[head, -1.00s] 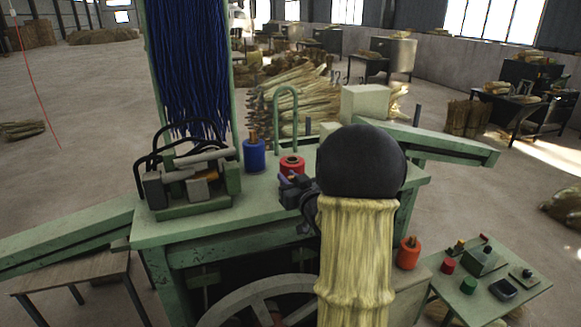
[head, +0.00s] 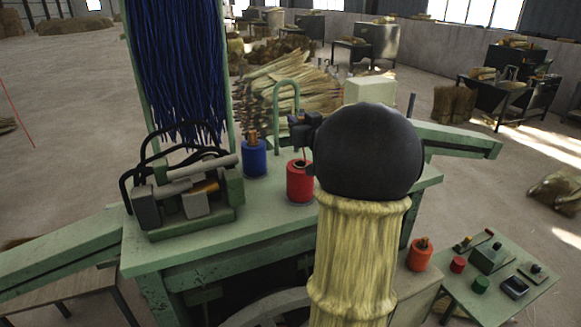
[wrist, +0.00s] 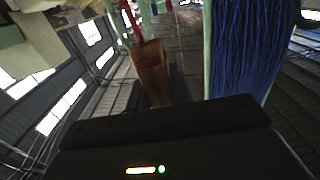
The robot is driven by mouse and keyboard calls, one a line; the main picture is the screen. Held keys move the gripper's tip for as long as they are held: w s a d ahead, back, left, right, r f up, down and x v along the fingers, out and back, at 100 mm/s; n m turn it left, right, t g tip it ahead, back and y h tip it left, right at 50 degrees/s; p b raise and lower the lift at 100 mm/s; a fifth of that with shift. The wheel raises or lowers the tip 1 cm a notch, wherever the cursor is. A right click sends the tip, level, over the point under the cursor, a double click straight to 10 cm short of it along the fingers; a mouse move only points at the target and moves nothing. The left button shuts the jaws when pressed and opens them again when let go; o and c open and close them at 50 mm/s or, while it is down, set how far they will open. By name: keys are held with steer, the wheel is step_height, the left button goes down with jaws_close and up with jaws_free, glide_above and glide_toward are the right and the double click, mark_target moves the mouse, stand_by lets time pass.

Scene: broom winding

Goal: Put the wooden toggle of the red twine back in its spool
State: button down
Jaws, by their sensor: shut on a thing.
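The red twine spool (head: 299,183) stands upright on the green machine table. Its open top faces up, with a dark middle.
A blue spool (head: 254,158) with its wooden toggle stands left of the red one. A green hoop (head: 286,88) rises behind. A clamp device (head: 190,195) and hanging blue strands (head: 178,70) are at left. An orange spool (head: 420,254) is lower right. My arm hides the table's right part.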

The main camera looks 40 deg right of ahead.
steer(key=shift+w+r, duration=0.1)
steer(key=shift+w, duration=0.1)
steer(key=shift+s, duration=0.1)
steer(key=p, duration=0.1)
glide_above(298, 161)
steer(key=shift+f, duration=3.15)
steer(key=shift+f+p, duration=0.65)
steer(key=shift+f, duration=1.25)
